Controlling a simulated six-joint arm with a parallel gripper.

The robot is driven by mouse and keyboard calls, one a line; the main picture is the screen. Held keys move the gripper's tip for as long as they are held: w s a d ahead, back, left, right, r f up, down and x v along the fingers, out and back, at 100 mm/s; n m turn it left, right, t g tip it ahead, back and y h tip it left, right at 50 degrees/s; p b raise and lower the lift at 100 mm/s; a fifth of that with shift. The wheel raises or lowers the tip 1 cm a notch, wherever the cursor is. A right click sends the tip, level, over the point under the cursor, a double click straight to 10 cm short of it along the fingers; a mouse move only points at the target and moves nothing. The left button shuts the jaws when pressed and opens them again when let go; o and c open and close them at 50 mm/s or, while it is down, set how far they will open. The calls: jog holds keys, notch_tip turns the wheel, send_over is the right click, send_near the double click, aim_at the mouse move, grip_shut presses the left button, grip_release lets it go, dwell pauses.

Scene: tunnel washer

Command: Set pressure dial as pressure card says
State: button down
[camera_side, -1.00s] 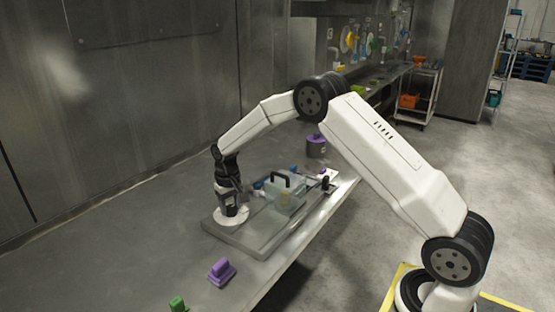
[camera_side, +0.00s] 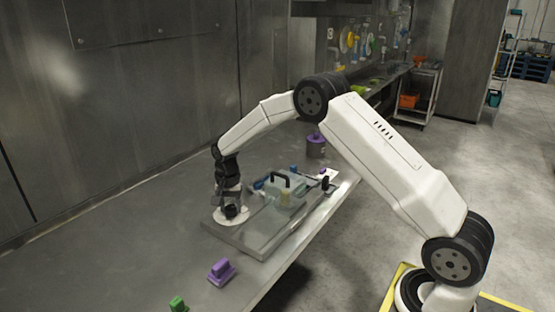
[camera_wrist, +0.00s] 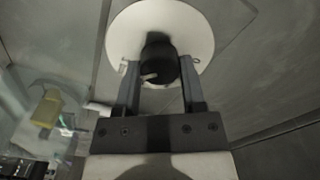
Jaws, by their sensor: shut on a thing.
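The pressure dial is a round white disc (camera_side: 221,218) with a black knob (camera_wrist: 159,62), at the left end of a grey plate on the steel table. A small pale mark shows at the knob's lower left in the wrist view. My gripper (camera_wrist: 159,66) points down over the dial, its fingers on either side of the knob and shut on it. It also shows in the side view (camera_side: 230,203).
A clear box with a black handle (camera_side: 281,178) stands on the plate, right of the dial; something yellow (camera_wrist: 47,108) shows through it. A purple block (camera_side: 221,271) and a green block (camera_side: 178,304) lie nearer. A purple-topped canister (camera_side: 316,148) stands behind. The table's left is clear.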

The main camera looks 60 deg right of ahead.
aim_at(232, 209)
dwell(0.4)
jog(key=shift+c, duration=0.9)
grip_release()
jog(key=shift+r, duration=3.95)
jog(key=shift+s+a+r+n, duration=0.1)
jog(key=shift+s+a+n, duration=0.2)
jog(key=shift+s, duration=0.15)
jog(key=s+a+n+t, duration=0.1)
jog(key=s+a+n, duration=0.1)
jog(key=s, duration=0.6)
jog(key=s+a+n, duration=0.2)
jog(key=s+n, duration=0.3)
jog(key=s, duration=0.4)
jog(key=s+a+f+n+t, duration=0.1)
jog(key=s+a+n, duration=0.2)
jog(key=s, duration=0.5)
jog(key=shift+s+n+t, duration=0.25)
jog(key=shift+n+t, duration=0.05)
jog(key=shift+n, duration=0.1)
